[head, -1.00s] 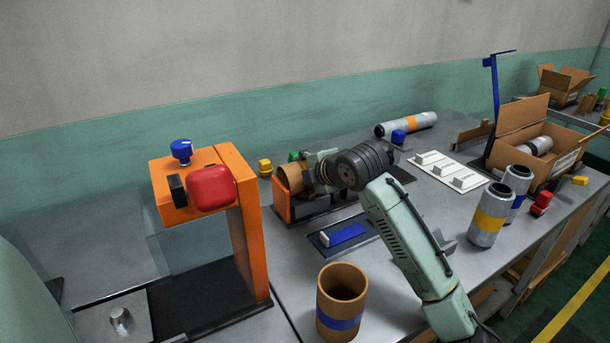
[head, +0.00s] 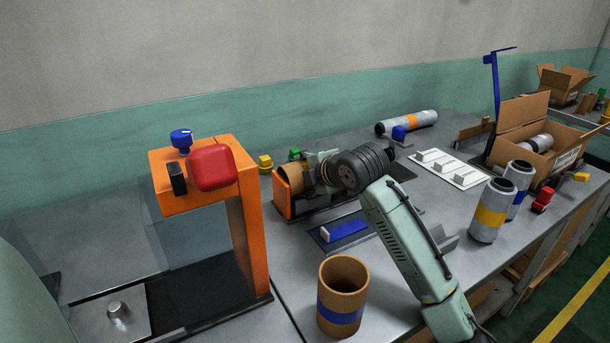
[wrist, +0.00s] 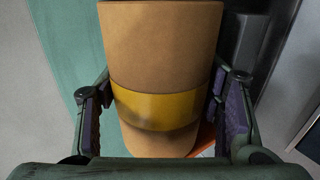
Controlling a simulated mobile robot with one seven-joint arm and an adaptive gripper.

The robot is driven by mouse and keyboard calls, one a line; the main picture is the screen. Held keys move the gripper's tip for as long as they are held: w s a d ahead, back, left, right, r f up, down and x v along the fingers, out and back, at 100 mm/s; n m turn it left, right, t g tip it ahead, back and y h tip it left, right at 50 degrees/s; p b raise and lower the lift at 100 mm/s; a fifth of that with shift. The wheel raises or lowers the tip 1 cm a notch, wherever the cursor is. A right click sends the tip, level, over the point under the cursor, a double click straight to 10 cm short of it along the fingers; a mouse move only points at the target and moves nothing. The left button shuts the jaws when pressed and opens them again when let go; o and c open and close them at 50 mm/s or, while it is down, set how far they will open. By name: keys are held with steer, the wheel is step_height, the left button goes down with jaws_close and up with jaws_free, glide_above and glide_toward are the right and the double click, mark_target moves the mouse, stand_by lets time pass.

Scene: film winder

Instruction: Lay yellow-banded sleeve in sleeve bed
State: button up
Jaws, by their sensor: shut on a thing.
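The yellow-banded sleeve is a brown cardboard tube (wrist: 160,50) with a yellow band, filling the middle of the wrist view. My gripper (wrist: 160,112) is shut on it, one dark finger on each side. In the head view the brown sleeve (head: 292,178) lies about level at a low orange-ended stand (head: 282,198) with a dark base, which looks like the sleeve bed. I cannot tell whether the sleeve rests on it or hovers just above. My gripper (head: 318,172) reaches in from the right and hides part of the sleeve and stand.
A blue-banded sleeve (head: 342,296) stands upright in front. An orange press frame (head: 245,225) with a red head rises at left. A blue block (head: 344,230) lies on a dark plate. Yellow-banded (head: 490,212) and blue-banded grey rolls stand right, near a cardboard box (head: 525,118).

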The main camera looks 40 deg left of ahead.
steer(key=shift+s+f, duration=0.2)
steer(key=shift+f, duration=1.1)
steer(key=o, duration=1.2)
steer(key=shift+s+b, duration=0.1)
steer(key=shift+b, duration=0.2)
steer(key=shift+w+a+r+v, duration=0.15)
steer(key=shift+r+v, duration=0.15)
steer(key=shift+v, duration=1.25)
steer(key=shift+w+a+r+v, duration=0.15)
steer(key=shift+r+v, duration=0.1)
steer(key=shift+v, duration=1.35)
steer(key=shift+w+a+r+v, duration=0.15)
steer(key=shift+r+v, duration=0.15)
steer(key=shift+v, duration=1.25)
steer(key=shift+p, duration=0.3)
steer(key=shift+d, duration=0.1)
